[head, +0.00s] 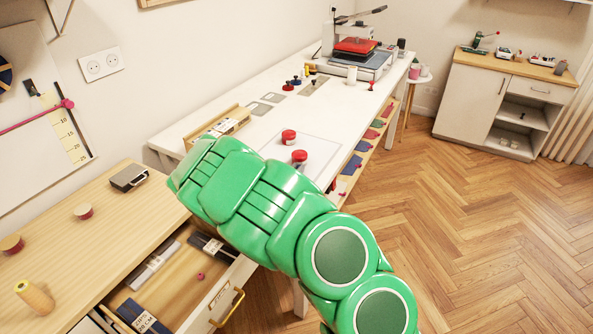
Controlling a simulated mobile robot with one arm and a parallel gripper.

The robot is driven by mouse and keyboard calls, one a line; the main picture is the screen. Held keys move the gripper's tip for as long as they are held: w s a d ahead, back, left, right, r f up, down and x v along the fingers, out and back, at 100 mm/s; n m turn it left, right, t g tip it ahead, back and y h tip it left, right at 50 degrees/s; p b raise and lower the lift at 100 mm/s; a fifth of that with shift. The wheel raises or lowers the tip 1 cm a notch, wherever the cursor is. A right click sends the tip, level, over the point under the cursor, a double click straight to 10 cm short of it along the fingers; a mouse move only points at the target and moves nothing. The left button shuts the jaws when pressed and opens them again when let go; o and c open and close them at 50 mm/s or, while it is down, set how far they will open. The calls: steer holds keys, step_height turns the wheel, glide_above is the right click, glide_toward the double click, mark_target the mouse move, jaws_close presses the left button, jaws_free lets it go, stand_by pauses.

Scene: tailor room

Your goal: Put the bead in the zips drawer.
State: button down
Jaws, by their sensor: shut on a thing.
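A wooden drawer (181,293) stands open at the lower left, below the wooden worktop. Its pale front carries a label (220,293) too small to read surely and a yellow handle (236,305). Dark, flat labelled packs (128,313), which look like zips, lie inside. A small pink-red round thing (200,276) lies on the bare drawer floor; it may be the bead, but I cannot tell. My green arm reaches from the lower right over the white table's corner towards the drawer. Its links hide my gripper, so its jaws and anything in them do not show.
The wooden worktop (75,252) holds a grey box (129,178), round wooden pieces and a thread spool (34,297). The white table (335,117) bears red-lidded jars (299,158) and a heat press (355,50). The wooden floor at right is clear.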

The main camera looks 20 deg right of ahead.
steer(key=shift+f, duration=0.1)
steer(key=c, duration=1.1)
jaws_free()
steer(key=shift+r, duration=0.2)
steer(key=v, duration=1.1)
steer(key=shift+s+a, duration=0.25)
steer(key=shift+a, duration=0.05)
steer(key=shift+o, duration=1)
steer(key=shift+s+a+r, duration=0.1)
